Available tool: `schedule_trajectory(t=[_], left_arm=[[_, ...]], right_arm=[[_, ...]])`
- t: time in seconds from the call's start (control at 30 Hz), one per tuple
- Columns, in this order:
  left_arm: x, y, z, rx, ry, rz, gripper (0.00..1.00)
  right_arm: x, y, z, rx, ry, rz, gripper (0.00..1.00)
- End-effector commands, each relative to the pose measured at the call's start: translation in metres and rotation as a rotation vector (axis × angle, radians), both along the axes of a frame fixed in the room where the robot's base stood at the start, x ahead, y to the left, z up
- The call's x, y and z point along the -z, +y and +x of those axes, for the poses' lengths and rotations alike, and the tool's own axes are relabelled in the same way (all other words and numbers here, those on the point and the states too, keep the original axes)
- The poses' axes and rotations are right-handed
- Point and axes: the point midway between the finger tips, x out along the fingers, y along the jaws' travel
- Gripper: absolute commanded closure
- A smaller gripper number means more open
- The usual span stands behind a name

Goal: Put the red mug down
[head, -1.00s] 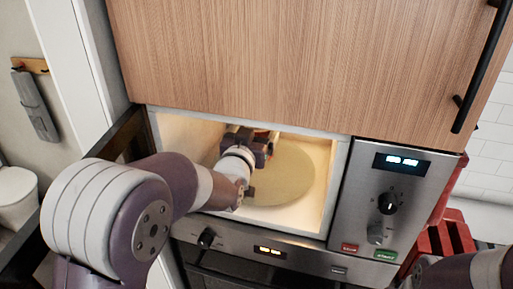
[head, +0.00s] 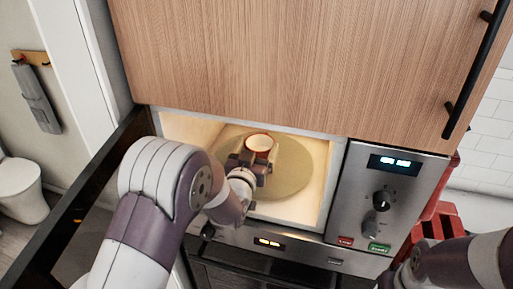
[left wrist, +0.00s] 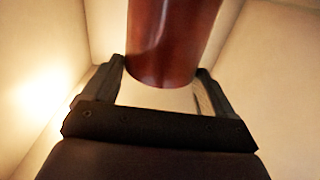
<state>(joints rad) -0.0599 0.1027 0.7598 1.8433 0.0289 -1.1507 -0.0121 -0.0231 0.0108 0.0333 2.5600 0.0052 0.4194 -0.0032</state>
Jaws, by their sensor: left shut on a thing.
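The red mug (head: 261,144) is inside the lit microwave, over the round turntable (head: 291,170). In the head view its pale, round opening faces up, and the gripper hides its lower front. My left gripper (head: 250,163) reaches in through the open front and is shut on the mug. In the left wrist view the mug (left wrist: 172,40) stands between the two dark fingers (left wrist: 162,85). I cannot tell whether its base touches the turntable. My right arm shows at the lower right, but its gripper is out of view.
The open microwave door (head: 92,188) stands to the left of my left arm. A control panel (head: 385,205) with knobs and buttons is on the right. A wooden cabinet (head: 300,65) is above. A red slatted object (head: 436,222) stands beyond the panel.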

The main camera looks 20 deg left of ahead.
Motion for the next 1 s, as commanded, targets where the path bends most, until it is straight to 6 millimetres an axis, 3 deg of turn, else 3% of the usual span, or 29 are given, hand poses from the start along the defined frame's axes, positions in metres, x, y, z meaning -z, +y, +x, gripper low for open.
schedule_trajectory(t=[0.57, 0.6, 0.63, 0.87, 1.0], left_arm=[[0.018, 0.000, -0.002, 0.001, 0.016, 0.001, 0.70], [0.020, 0.000, -0.002, 0.001, 0.021, 0.001, 0.04], [0.021, 0.000, -0.002, 0.001, 0.023, 0.001, 0.00], [0.021, -0.001, -0.002, 0.002, 0.025, 0.001, 0.00], [0.006, -0.001, -0.002, 0.002, 0.026, 0.001, 0.00]], right_arm=[[0.015, 0.000, 0.000, 0.000, 0.000, 0.000, 0.57], [0.016, 0.000, 0.000, 0.000, 0.000, 0.000, 0.57], [0.016, 0.000, 0.000, 0.000, 0.000, 0.000, 0.57], [0.014, 0.000, 0.000, 0.000, 0.000, 0.000, 0.57], [-0.003, 0.000, 0.000, 0.000, 0.000, 0.000, 0.57]])
